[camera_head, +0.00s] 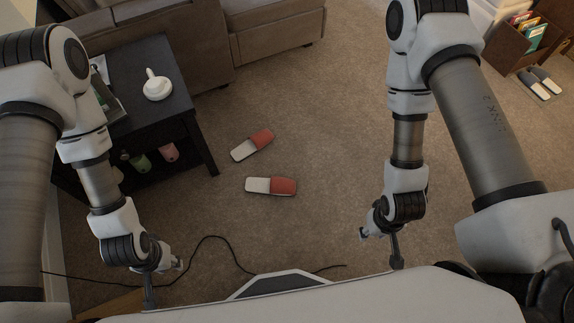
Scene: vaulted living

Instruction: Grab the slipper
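Two red and white slippers lie apart on the carpet in the middle of the view. The farther slipper (252,145) lies at a slant. The nearer slipper (271,186) lies almost crosswise, its red part to the right. My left gripper (164,274) is low at the left, below and left of both slippers and touching neither. My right gripper (381,246) is to the right of and below the nearer slipper, also apart from it. Both grippers are small and partly hidden by my own parts, so their finger openings are unclear. I see nothing held.
A dark side table (150,60) with a white teapot-like object (157,86) stands at the left. A brown sofa (270,30) is behind it. A black cable (215,238) lies on the floor near my base. Grey slippers (533,84) lie at the far right. Carpet around the red slippers is clear.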

